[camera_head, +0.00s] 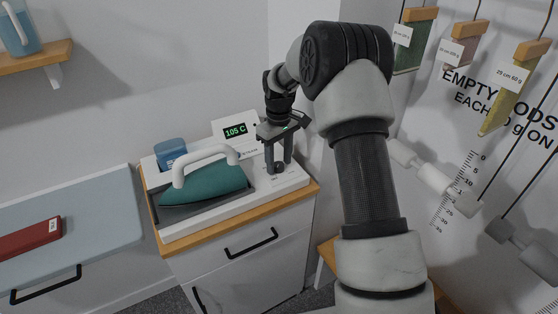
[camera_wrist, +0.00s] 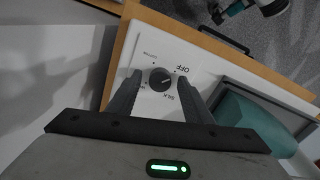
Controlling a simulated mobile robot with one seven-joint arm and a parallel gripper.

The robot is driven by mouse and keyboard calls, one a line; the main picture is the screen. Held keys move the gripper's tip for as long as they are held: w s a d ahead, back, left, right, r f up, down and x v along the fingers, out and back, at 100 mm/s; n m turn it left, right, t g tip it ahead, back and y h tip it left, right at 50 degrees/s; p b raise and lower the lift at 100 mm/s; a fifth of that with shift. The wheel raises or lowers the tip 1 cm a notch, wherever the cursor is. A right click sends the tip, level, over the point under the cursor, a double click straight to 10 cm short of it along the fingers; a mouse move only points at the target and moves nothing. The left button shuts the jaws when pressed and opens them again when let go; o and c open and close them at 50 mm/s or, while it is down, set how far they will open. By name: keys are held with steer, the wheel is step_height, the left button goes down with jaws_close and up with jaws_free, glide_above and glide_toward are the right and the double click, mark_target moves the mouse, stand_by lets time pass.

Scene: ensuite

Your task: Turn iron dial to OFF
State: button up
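The iron dial (camera_wrist: 159,79) is a small dark round knob on a white plate in the wrist view. Lettering around it includes OFF and SILK; its exact setting is hard to read. My gripper (camera_wrist: 167,80) is open, with one finger on each side of the dial and gaps between. In the head view my gripper (camera_head: 279,170) points down at the right end of the white iron station (camera_head: 245,195), with the dial (camera_head: 279,168) between its fingers. The teal iron (camera_head: 205,184) with a white handle rests on the station, left of my gripper.
A display (camera_head: 235,130) reading 105 C stands behind the iron, beside a blue tank (camera_head: 170,152). The station sits on a wood-topped cabinet (camera_head: 240,255). A wall (camera_head: 315,130) is close on the right. A red object (camera_head: 30,238) lies on the left counter.

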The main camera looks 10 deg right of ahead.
mark_target(279, 165)
step_height(279, 165, up, 17)
steer(key=shift+r+p, duration=0.2)
steer(key=shift+p, duration=0.25)
steer(key=shift+r, duration=0.1)
steer(key=s+r+m+t+p, duration=0.2)
steer(key=s+r+m+t, duration=0.1)
steer(key=s+r, duration=1.1)
steer(key=s+f+m+t+p, duration=0.2)
steer(key=s+m, duration=0.1)
steer(key=s, duration=1.7)
steer(key=shift+s+f+t, duration=0.15)
steer(key=shift+f+t, duration=0.15)
steer(key=shift+f, duration=0.05)
